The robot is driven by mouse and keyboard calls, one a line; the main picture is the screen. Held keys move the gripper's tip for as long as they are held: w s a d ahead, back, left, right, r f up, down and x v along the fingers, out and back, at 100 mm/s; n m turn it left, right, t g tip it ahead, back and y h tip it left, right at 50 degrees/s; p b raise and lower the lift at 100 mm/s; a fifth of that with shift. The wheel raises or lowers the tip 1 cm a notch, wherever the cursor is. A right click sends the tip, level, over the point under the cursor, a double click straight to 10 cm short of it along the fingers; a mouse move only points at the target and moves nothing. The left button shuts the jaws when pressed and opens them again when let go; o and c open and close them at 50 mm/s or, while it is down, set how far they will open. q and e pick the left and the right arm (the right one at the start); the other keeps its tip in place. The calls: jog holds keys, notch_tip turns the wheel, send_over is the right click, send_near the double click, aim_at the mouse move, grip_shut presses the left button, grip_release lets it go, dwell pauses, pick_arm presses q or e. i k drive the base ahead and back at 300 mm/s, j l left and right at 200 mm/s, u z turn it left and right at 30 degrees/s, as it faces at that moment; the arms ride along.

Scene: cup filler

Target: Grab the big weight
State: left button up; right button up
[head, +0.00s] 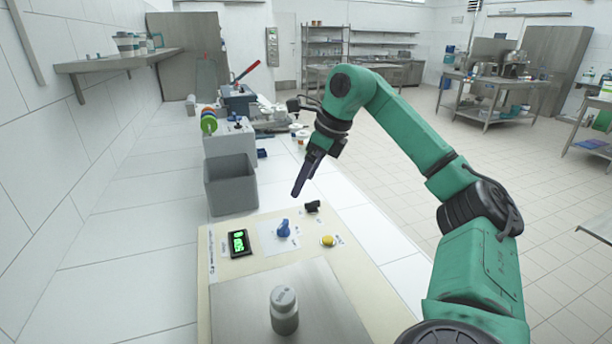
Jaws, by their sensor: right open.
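A grey cylinder with a lighter, rounded top (284,311), which looks like the big weight, stands upright on a flat metal plate (240,301) at the bottom centre of the head view. My right gripper (298,190) points downward, farther back than the cylinder and well above the counter. It is open, seen nearly side-on, and nothing shows between its fingers. It is apart from the cylinder. My left gripper is not in view.
Behind the plate, a beige panel (216,262) holds a green-lit display (239,242), a blue knob-like piece (283,228), a yellow button (328,241) and a small black part (313,207). A grey bin (231,185) stands behind. A tiled wall borders the left.

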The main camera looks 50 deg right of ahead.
aim_at(284, 306)
jog(key=k+j, duration=0.7)
jog(key=k, duration=0.15)
jog(key=k+j, duration=0.75)
jog(key=k, duration=0.15)
